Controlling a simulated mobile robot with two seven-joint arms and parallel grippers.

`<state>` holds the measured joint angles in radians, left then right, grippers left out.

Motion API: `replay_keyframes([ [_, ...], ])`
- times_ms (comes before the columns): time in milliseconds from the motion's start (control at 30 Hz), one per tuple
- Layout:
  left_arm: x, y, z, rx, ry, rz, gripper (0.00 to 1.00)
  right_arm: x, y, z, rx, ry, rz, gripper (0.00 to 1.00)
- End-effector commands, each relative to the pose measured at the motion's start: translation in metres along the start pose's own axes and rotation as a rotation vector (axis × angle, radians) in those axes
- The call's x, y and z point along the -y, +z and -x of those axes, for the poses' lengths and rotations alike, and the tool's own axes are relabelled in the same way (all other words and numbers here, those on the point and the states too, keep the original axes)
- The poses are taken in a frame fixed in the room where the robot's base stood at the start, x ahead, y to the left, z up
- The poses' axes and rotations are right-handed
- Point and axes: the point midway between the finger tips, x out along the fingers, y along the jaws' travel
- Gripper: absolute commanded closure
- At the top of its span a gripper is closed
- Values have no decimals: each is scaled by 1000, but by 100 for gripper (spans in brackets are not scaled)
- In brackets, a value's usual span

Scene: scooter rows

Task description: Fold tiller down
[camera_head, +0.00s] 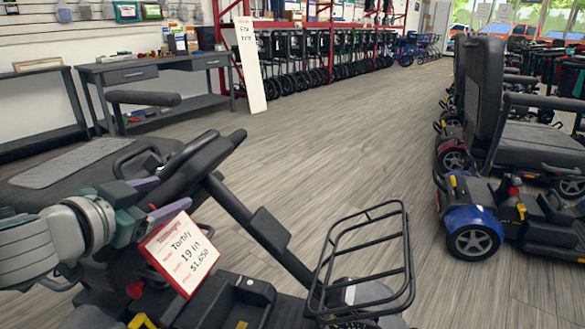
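A dark scooter stands close in front of me at the lower left. Its black tiller (266,232) slants up to the left from the front of the scooter, with the handlebar head (190,165) at its top. My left gripper (156,199) is beside the left end of the handlebar head. Its two purple-padded fingers are spread apart. Part of the dark handle shows at or behind the gap; I cannot tell whether the fingers touch it. A red-edged price card (180,255) covers part of the scooter just below the gripper. My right gripper is not in view.
The scooter's wire front basket (365,262) sticks up right of the tiller. Its seat (80,160) is at the left. A blue scooter (475,222) stands at the right. A grey desk (155,85) is behind. The floor aisle (330,150) between is clear.

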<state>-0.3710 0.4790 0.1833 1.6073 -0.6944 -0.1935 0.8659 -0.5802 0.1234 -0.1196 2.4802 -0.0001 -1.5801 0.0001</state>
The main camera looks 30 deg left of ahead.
Motion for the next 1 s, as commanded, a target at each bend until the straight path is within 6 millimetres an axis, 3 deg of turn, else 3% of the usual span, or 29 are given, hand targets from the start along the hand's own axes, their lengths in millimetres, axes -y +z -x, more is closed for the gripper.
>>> replay_keyframes([
  [167, -1, -1, 21, 3, 4, 4, 32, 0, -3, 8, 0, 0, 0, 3],
  [400, 1, 0, 70, 5, 0, 4, 32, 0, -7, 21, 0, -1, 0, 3],
  [533, 1, 0, 89, 4, 0, 2, 32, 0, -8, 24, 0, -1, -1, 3],
  [933, 1, 0, 99, 1, -1, -2, 32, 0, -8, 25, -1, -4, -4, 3],
  [1000, -1, 2, 98, -2, 3, 4, 40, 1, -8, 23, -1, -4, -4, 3],
])
